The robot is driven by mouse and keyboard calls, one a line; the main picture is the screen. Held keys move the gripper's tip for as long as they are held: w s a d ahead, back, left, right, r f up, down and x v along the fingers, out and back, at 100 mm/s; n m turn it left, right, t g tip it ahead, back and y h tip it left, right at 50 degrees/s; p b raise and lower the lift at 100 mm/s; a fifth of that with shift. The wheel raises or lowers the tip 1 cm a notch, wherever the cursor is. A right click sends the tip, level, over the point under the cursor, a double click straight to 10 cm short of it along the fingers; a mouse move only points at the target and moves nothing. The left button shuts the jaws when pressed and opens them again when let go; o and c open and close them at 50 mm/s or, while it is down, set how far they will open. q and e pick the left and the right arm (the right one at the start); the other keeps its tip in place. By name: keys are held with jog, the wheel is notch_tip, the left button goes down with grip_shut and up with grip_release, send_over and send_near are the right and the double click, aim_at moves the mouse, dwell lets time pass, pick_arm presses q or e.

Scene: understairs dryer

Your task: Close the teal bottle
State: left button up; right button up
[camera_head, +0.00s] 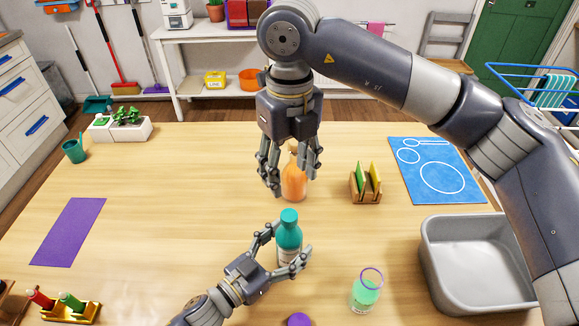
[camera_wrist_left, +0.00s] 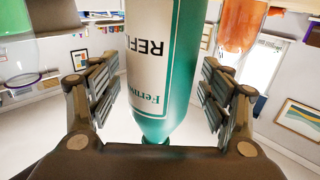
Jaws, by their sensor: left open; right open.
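The teal bottle (camera_head: 289,236) stands upright at the front middle of the table, with a white label low on its side. Its top looks teal; I cannot tell whether a cap is on it. My left gripper (camera_head: 288,250) is open with its fingers on both sides of the bottle. In the left wrist view the bottle (camera_wrist_left: 165,60) appears upside down between the open fingers (camera_wrist_left: 160,100), and my palm hides its top end. A purple round piece (camera_head: 299,320) shows at the front edge.
The orange bottle (camera_head: 294,186) stands behind the teal one. A green-filled glass (camera_head: 366,291) and a grey basin (camera_head: 435,262) are to the right. A wooden holder (camera_head: 366,198) and a blue mat (camera_head: 415,188) lie farther back.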

pick_arm(q)
jog(key=v, duration=1.1)
jog(key=shift+s+a, duration=0.25)
jog(key=shift+r, duration=0.15)
